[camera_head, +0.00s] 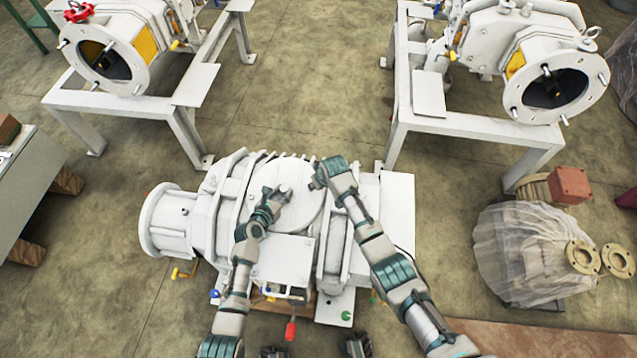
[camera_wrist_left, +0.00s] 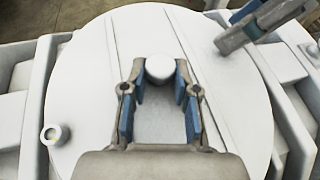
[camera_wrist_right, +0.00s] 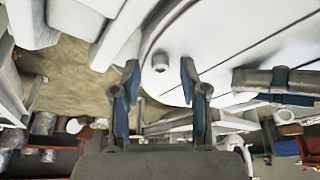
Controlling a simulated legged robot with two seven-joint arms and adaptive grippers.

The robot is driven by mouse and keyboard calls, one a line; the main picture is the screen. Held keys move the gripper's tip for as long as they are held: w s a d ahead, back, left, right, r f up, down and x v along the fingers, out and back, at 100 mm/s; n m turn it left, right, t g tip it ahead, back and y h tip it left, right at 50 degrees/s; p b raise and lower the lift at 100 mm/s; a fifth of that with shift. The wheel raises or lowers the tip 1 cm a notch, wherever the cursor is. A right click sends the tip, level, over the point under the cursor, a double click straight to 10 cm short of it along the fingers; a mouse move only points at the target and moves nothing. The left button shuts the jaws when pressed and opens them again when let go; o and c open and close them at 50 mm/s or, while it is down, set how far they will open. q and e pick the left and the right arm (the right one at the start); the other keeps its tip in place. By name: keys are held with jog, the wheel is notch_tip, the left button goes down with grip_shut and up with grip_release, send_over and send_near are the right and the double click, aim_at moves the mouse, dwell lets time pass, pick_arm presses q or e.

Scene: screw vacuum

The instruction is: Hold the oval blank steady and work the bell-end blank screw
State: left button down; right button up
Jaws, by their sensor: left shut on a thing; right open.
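The oval blank (camera_head: 300,212) is a large white rounded cover on top of the white machine; it fills much of the left wrist view (camera_wrist_left: 95,90). My left gripper (camera_head: 284,190) is shut on a short white knob (camera_wrist_left: 160,68) standing on the blank. My right gripper (camera_head: 316,182) is open at the blank's far right edge. In the right wrist view a small light round screw (camera_wrist_right: 160,61), seemingly the bell-end blank screw, stands near the blank's rim, just beyond and between the open fingertips, not gripped. In the head view my right gripper hides it.
Another screw (camera_wrist_left: 55,135) stands at the blank's opposite edge. The white machine (camera_head: 170,222) has ribs and flanges around the blank. Two similar machines on white frames (camera_head: 112,100) (camera_head: 470,140) stand behind. A wrapped part (camera_head: 520,250) lies at right. Open floor separates them.

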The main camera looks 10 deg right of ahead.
pick_arm(q)
jog(key=shift+f, duration=0.1)
pick_arm(e)
jog(key=shift+f, duration=0.1)
grip_shut()
jog(key=shift+a+m+h, duration=0.1)
jog(key=shift+m+h, duration=0.8)
jog(key=shift+m, duration=1.4)
grip_release()
jog(key=v, duration=1.2)
jog(key=shift+s, duration=0.25)
